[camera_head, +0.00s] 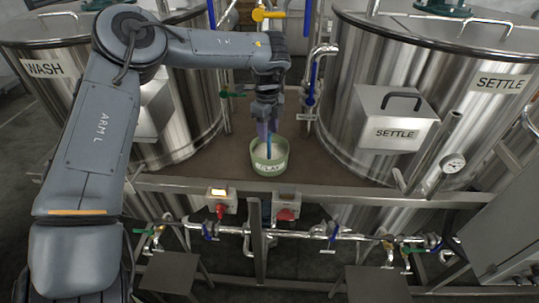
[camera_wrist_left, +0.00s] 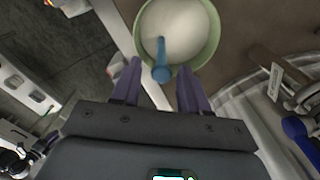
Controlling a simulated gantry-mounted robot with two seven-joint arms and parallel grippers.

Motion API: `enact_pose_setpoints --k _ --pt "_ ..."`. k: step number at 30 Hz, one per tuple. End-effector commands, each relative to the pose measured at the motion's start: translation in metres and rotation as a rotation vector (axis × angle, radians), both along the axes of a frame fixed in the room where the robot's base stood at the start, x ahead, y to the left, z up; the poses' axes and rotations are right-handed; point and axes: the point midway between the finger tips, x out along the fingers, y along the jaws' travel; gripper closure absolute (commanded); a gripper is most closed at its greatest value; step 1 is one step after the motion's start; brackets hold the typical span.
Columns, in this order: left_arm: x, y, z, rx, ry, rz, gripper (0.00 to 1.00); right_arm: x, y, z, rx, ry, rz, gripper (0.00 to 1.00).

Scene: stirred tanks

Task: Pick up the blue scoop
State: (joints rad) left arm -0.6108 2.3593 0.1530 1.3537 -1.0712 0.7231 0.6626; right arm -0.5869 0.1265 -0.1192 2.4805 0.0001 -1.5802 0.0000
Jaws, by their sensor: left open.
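The blue scoop (camera_wrist_left: 161,66) stands in a pale green tub (camera_wrist_left: 211,40) of white powder, its handle rising toward my left gripper. In the head view the scoop (camera_head: 268,143) shows as a thin blue handle above the tub (camera_head: 269,167), which is labelled CLAY. My left gripper (camera_head: 268,127) is above the tub, pointing down. In the left wrist view its two purple fingers (camera_wrist_left: 158,80) are open, with the handle's end between their tips and a gap on each side. The scoop's lower end is hidden in the powder. My right gripper is not in view.
The tub stands on a brown platform (camera_head: 231,157) between the WASH tank (camera_head: 190,115) and the SETTLE tank (camera_head: 352,128). A pipe with a blue handle (camera_head: 315,75) rises just right of my gripper. Switch boxes with red knobs sit below the platform's front rail (camera_head: 330,189).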

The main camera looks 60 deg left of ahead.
Motion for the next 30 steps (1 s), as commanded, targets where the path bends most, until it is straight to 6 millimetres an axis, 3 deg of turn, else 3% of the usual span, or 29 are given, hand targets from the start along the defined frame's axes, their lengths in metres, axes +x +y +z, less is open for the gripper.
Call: enact_pose_setpoints --k 11,21,28,30 --pt "0.000 0.000 -0.023 0.000 0.001 -0.001 0.56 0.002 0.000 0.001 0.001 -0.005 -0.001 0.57" --pt "0.001 0.000 -0.061 -0.001 -0.001 -0.001 0.56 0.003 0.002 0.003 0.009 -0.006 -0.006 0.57" --pt "0.002 0.000 -0.063 0.000 -0.002 -0.001 0.56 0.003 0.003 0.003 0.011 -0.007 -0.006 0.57" --pt "0.002 0.000 -0.063 0.000 -0.002 -0.001 0.63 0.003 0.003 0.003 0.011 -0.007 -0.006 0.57"
